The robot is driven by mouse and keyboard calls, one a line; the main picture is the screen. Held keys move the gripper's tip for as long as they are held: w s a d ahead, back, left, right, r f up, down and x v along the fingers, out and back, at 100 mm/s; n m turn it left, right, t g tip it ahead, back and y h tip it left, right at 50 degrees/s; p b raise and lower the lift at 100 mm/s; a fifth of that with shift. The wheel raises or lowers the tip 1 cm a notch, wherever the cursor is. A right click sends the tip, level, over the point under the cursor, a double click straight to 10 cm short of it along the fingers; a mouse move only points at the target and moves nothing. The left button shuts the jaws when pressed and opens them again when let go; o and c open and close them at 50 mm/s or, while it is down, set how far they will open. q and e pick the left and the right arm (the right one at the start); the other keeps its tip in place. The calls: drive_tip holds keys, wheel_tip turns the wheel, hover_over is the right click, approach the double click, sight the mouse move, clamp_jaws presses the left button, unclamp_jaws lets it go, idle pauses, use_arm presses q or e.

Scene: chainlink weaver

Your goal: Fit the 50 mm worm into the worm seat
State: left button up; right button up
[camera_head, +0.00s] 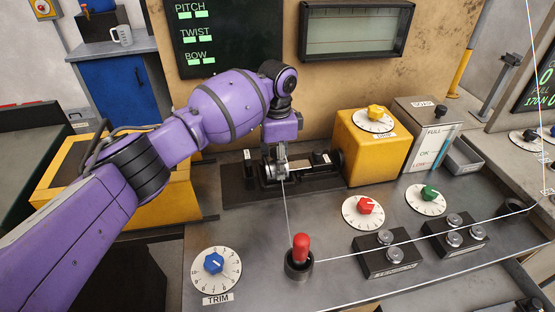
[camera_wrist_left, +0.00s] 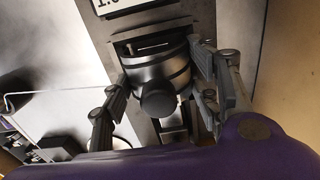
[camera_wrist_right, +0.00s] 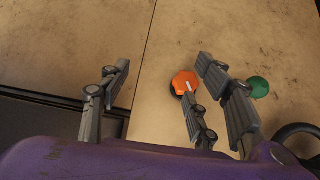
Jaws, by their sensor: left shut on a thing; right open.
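In the head view my left gripper (camera_head: 277,170) points down at a dark bench fixture (camera_head: 236,191), which may hold the worm seat. The left wrist view shows its two fingers on either side of a round grey metal part with a black rounded end (camera_wrist_left: 157,97). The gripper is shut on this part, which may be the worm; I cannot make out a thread. The fingers hide much of the seat, so I cannot tell whether the part is in it. My right gripper (camera_wrist_right: 160,75) is open and empty in the right wrist view, and out of the head view.
A yellow box with a dial (camera_head: 361,149) stands right of the fixture. A red-topped lever (camera_head: 301,248), a blue TRIM knob (camera_head: 214,262) and black blocks with metal buttons occupy the front bench. A thin white line runs across the bench. Orange (camera_wrist_right: 184,83) and green knobs lie beyond my right gripper.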

use_arm(q)
drive_tip(key=shift+f, duration=0.1)
use_arm(e)
drive_tip(key=shift+w+a, duration=0.1)
drive_tip(key=shift+a, duration=0.1)
use_arm(q)
drive_tip(key=shift+d+f, duration=0.1)
use_arm(e)
drive_tip(key=shift+w+r, duration=0.1)
drive_tip(key=shift+r, duration=0.1)
drive_tip(key=shift+d, duration=0.15)
idle(0.3)
use_arm(q)
drive_tip(key=o, duration=1.6)
drive_tip(key=shift+f, duration=0.1)
drive_tip(key=shift+r+p, duration=0.65)
drive_tip(key=shift+r, duration=1.05)
drive_tip(key=shift+r+p, duration=0.65)
drive_tip(key=shift+r, duration=1.75)
use_arm(e)
drive_tip(key=shift+t, duration=0.6)
drive_tip(key=w+r, duration=0.1)
drive_tip(key=r, duration=0.1)
drive_tip(key=w+r, duration=0.2)
drive_tip(key=shift+w+r, duration=0.1)
drive_tip(key=shift+r, duration=0.05)
